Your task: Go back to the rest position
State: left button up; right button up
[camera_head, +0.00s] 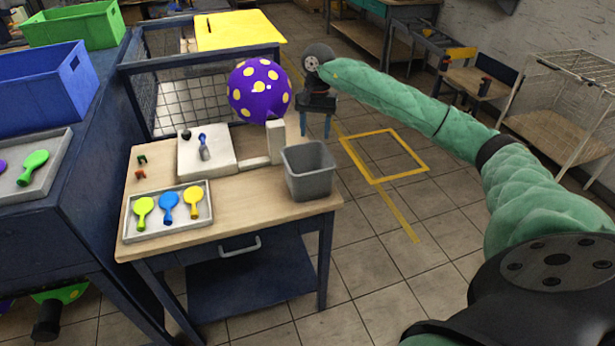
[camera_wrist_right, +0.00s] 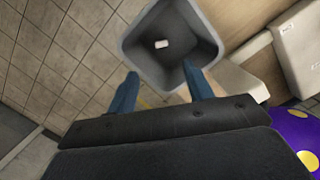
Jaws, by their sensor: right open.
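My right gripper (camera_head: 315,126) is raised behind the workbench, with its blue fingers pointing down. Its fingers (camera_wrist_right: 159,78) are apart in the right wrist view, with nothing between them. A grey bin (camera_head: 309,174) stands on the bench's right end; the wrist view looks into this bin (camera_wrist_right: 135,50), where a small white piece (camera_wrist_right: 161,44) lies. A purple balloon with yellow dots (camera_head: 259,90) is at the upper end of a white post (camera_head: 276,142), left of the gripper and apart from it. My left gripper is out of view.
The wooden workbench (camera_head: 250,205) holds a tray (camera_head: 150,233) with green, blue and yellow deflated balloons, and a white board (camera_head: 190,160). A blue crate (camera_head: 45,85) and a green crate (camera_head: 75,25) stand at left. Tiled floor (camera_head: 385,250) is clear right of the bench.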

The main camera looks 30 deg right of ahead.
jog(key=shift+r, duration=0.3)
